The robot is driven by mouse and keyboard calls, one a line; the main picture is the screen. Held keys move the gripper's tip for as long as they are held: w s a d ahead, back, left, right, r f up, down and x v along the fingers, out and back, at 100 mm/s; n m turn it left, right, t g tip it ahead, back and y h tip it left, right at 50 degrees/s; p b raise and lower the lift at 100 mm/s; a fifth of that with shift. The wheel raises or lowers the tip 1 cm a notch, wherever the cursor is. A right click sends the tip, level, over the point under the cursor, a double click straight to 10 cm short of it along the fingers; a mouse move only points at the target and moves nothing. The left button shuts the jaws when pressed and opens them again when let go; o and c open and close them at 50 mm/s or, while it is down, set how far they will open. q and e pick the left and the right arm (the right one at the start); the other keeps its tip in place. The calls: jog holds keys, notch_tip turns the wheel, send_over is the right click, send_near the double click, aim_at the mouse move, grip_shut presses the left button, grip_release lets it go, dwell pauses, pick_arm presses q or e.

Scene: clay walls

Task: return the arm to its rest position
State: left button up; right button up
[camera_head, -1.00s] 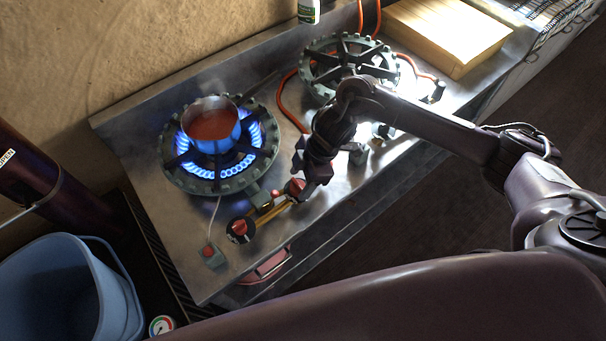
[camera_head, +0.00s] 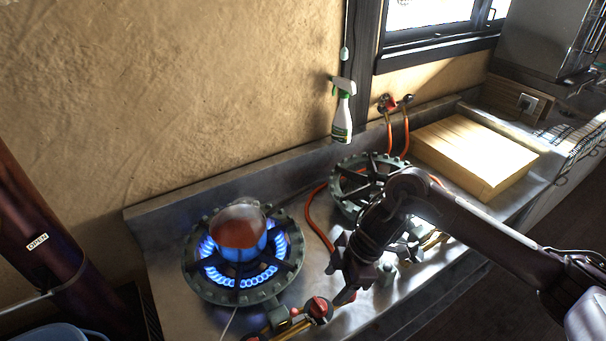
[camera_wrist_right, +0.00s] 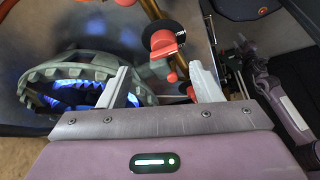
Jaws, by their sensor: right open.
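My right arm comes in from the right in the head view. Its gripper (camera_head: 343,282) hangs over the steel counter, just right of the lit burner (camera_head: 240,290) and near the red knob (camera_head: 318,308). In the right wrist view the two pale fingers of the right gripper (camera_wrist_right: 158,88) stand wide apart with nothing between them. Beyond them show the red knob (camera_wrist_right: 165,44) and the burner ring (camera_wrist_right: 70,72). A small pot (camera_head: 238,238) with reddish contents sits on the lit burner with blue flames around it. My left gripper is not in view.
A second burner (camera_head: 352,185), unlit, stands behind my right arm with orange hoses beside it. A wooden block (camera_head: 475,155) lies at the back right of the counter (camera_head: 160,240). A spray bottle (camera_head: 342,112) is by the wall. A blue bin (camera_head: 55,333) shows at the lower left.

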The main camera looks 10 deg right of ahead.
jog(key=a, duration=0.3)
jog(key=a+t+y, duration=0.1)
jog(key=a, duration=0.2)
jog(key=a+f+t, duration=0.1)
jog(key=a, duration=0.2)
jog(key=shift+s+a+f+n+y, duration=0.1)
jog(key=shift+s+a+n+y, duration=0.1)
jog(key=shift+s+n+y, duration=0.1)
jog(key=a+r+m+t, duration=0.4)
jog(key=a+t, duration=0.1)
jog(key=a, duration=0.1)
jog(key=s+d+f+m+g+h, duration=0.1)
jog(key=s+d+m+g+h, duration=0.15)
jog(key=s+d+m, duration=0.55)
jog(key=s+d+f+m+g+h, duration=0.15)
jog(key=s+d+m+h, duration=0.25)
jog(key=s+d, duration=0.45)
notch_tip(320, 180, down, 30)
jog(key=d+g, duration=0.1)
jog(key=s+d+f, duration=0.2)
jog(key=s+f, duration=0.7)
jog(key=s, duration=0.1)
jog(key=s+d+f+g, duration=0.1)
jog(key=s+f, duration=0.8)
jog(key=shift+s+d, duration=0.4)
